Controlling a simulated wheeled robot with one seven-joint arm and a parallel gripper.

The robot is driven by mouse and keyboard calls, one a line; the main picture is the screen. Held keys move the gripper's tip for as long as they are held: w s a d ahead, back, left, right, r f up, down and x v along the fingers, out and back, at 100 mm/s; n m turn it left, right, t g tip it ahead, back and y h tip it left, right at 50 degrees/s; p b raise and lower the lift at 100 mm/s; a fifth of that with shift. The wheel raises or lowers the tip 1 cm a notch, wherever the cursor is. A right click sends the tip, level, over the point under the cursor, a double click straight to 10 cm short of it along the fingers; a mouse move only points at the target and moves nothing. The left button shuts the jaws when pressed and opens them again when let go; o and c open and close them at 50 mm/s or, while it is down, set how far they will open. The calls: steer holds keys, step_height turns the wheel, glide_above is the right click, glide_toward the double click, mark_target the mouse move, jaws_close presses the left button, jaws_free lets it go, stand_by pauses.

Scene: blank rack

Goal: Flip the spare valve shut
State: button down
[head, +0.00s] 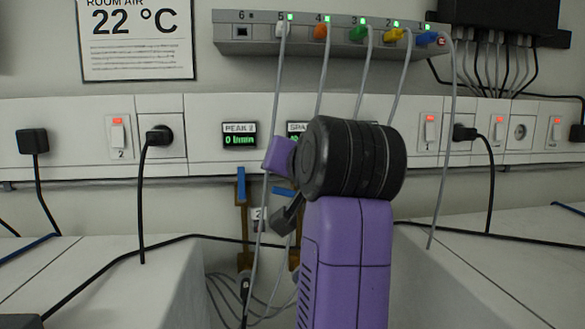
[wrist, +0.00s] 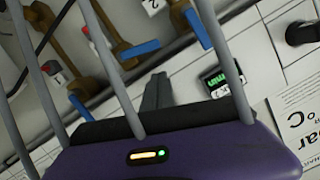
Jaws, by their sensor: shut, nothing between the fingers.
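Brown valves with blue levers sit on the wall. In the head view, the left valve's lever (head: 241,185) stands upright, along its pipe. The lever to its right (head: 285,192), below a partly covered display starting "SPA" (head: 296,128), lies crosswise. In the wrist view, this crosswise lever (wrist: 138,48) is the middle one, between two levers lined up with their pipes, one at upper right (wrist: 198,28) and one at lower left (wrist: 79,104). My gripper (head: 281,219) is shut and empty just below the crosswise lever; its dark fingers (wrist: 158,82) show beside that valve. I cannot tell whether they touch.
Grey cables hang from a port box (head: 335,35) past the valves and in front of my wrist. A "PEAK 2" display (head: 239,135) is left of my arm. Counters (head: 125,270) with black cables flank the valve gap. Red-lit switches and plugs line the wall strip.

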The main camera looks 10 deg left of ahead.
steer(key=r+b+v, duration=0.1)
steer(key=b+v, duration=0.2)
steer(key=v, duration=0.7)
steer(key=shift+r, duration=0.1)
